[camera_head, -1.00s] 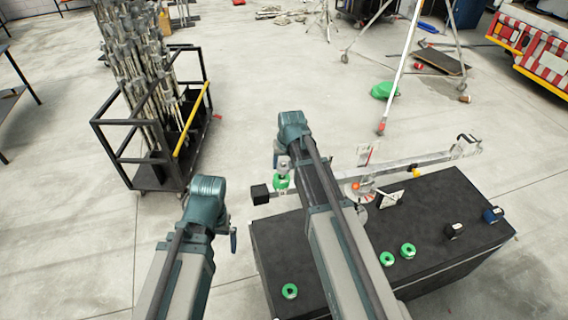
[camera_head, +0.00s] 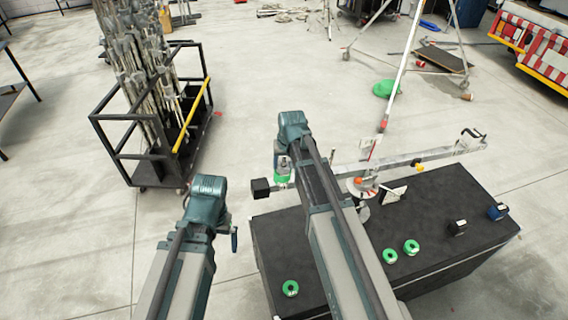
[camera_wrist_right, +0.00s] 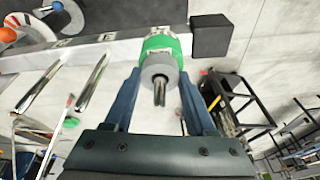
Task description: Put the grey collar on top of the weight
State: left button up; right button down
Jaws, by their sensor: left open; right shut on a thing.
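The grey collar (camera_wrist_right: 158,67) is between the fingertips of my right gripper (camera_wrist_right: 160,75), which is shut on it. A metal spindle pokes through the collar toward the wrist camera. The green weight (camera_wrist_right: 163,42) sits directly behind the collar on the same line; whether they touch is hard to tell. In the head view the collar (camera_head: 283,163) is just above the weight (camera_head: 281,177), and my right gripper (camera_head: 282,166) partly hides both. My left gripper (camera_head: 234,238) is open and empty, left of the black case.
A black cart (camera_head: 130,165) with poles stands left. Floor between is clear.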

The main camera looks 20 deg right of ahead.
jog(key=shift+c, duration=0.7)
grip_release()
jog(key=shift+r, duration=0.2)
jog(key=p+v, duration=1.3)
jog(key=shift+s+r, duration=0.15)
jog(key=shift+r, duration=0.1)
jog(key=shift+f, duration=0.1)
jog(key=b+x, duration=1.2)
jog(key=x, duration=0.1)
jog(key=shift+f+b, duration=0.2)
jog(key=shift+b, duration=0.2)
jog(key=shift+r, duration=0.15)
